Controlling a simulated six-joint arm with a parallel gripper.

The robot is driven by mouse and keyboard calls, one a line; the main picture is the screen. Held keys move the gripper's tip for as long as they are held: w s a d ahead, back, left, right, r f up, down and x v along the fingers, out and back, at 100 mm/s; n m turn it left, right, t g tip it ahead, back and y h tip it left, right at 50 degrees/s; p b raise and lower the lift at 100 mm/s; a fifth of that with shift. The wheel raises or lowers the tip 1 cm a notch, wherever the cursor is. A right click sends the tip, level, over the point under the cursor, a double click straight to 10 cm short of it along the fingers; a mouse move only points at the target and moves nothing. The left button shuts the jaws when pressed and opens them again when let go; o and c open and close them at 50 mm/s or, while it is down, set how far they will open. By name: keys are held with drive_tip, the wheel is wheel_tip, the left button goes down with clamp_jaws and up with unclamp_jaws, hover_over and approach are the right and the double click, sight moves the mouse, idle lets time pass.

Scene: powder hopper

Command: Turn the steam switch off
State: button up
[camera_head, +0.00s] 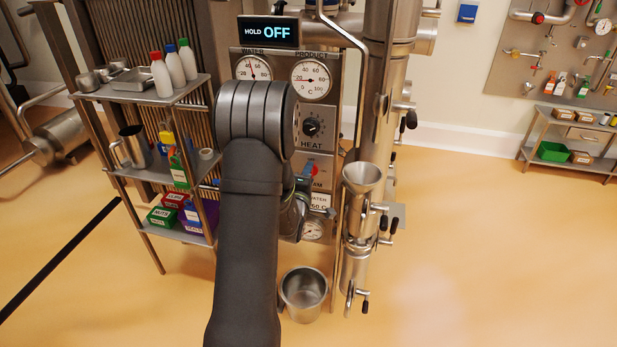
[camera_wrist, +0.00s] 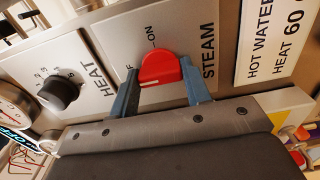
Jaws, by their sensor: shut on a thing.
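The steam switch is a red knob (camera_wrist: 161,66) on a pale metal plate (camera_wrist: 112,42) marked STEAM. An ON label shows just above the knob in the wrist view, and part of the OFF label shows to its left. My gripper (camera_wrist: 160,84) is shut on the knob, with one blue-grey finger on each side of it. A pale line shows on the knob's lower part; I cannot tell clearly which label it points to. In the head view the red knob (camera_head: 310,169) shows just right of my arm, which hides much of the plate and gripper.
The heat dial (camera_head: 312,127) sits above the steam plate, below two gauges. A display (camera_head: 268,32) reads HOLD OFF. A metal funnel (camera_head: 362,178) and valves stand close at the right. A shelf (camera_head: 150,92) stands left; a bucket (camera_head: 304,289) is below. Floor at right is clear.

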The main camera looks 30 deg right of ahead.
drive_tip(key=shift+w, duration=0.1)
idle(0.3)
drive_tip(key=o, duration=1)
drive_tip(key=v, duration=1.7)
drive_tip(key=shift+a+r, duration=0.1)
drive_tip(key=shift+a, duration=0.1)
drive_tip(key=x, duration=1.7)
drive_tip(key=shift+d, duration=0.2)
